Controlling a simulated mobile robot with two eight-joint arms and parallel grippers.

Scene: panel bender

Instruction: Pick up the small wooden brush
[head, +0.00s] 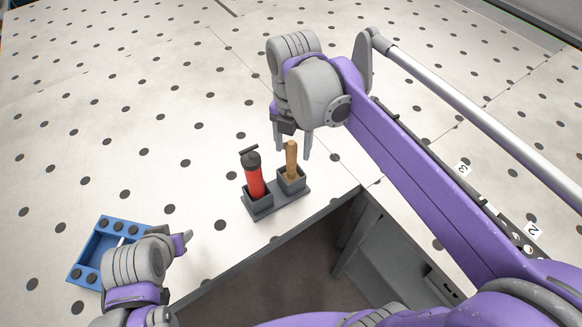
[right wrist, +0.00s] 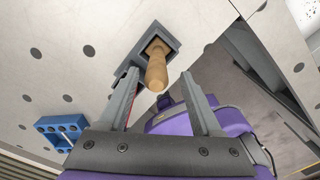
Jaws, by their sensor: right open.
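The small wooden brush (head: 291,160) stands upright, handle up, in the right-hand cup of a dark grey two-cup holder (head: 262,212) on the table. Its lower end is hidden in the cup. In the right wrist view the brush handle (right wrist: 157,66) shows beyond the fingertips, roughly between them. My right gripper (head: 292,150) is open, fingers pointing down around the top of the brush in the head view; contact cannot be told. My left gripper (head: 186,240) is at the lower left, apart from the holder; its finger opening is unclear.
A red and black tool (head: 254,182) stands in the holder's left cup, close beside the brush. A blue tray (head: 82,257) lies at the lower left, by my left gripper. The dotted table behind is clear. A dark recess (head: 290,265) opens in front.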

